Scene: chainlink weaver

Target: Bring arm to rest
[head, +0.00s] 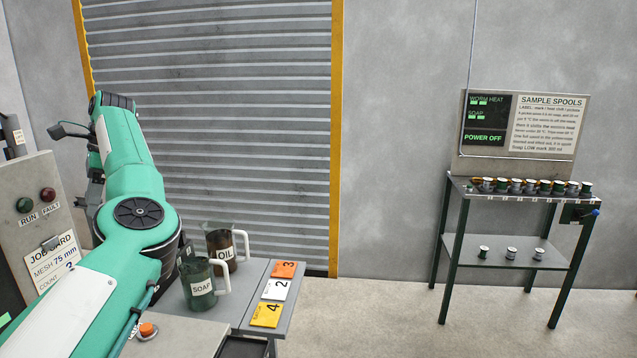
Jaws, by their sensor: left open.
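My left arm is green and comes in from the lower left, bent up in front of the shutter. My left gripper (94,186) shows only as dark parts at the left edge of the raised arm, largely hidden by it. It looks open, and nothing is seen held in it. The fingertips are not clear. It is apart from the jugs on the table. My right gripper is not in the picture.
A grey table (252,275) bears a soap jug (205,288), an oil jug (222,240) and numbered cards (279,289). A control cabinet (38,215) stands at the left. A spool stand (520,195) is at the right. The floor between is clear.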

